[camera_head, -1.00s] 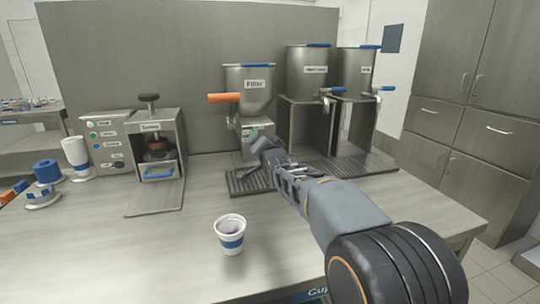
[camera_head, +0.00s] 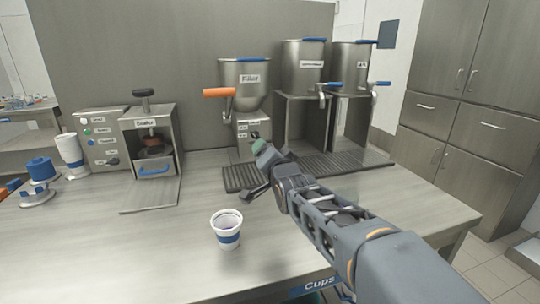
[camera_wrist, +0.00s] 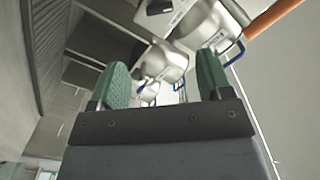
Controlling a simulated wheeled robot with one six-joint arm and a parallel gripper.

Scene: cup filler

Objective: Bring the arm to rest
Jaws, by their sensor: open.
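My gripper (camera_head: 257,170) is open and empty in the head view. It is above the table in front of the filler machine, near the left part of the black drip grate. In the wrist view its two green finger pads (camera_wrist: 163,85) stand apart with nothing between them. My arm reaches in from the lower right of the head view.
A white and blue cup (camera_head: 227,230) stands upright on the table (camera_head: 90,250), left of my gripper. Behind are the filler (camera_head: 243,85) with an orange handle, the sealing machine (camera_head: 153,150) and two more hoppers (camera_head: 303,68). The table's front left is clear.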

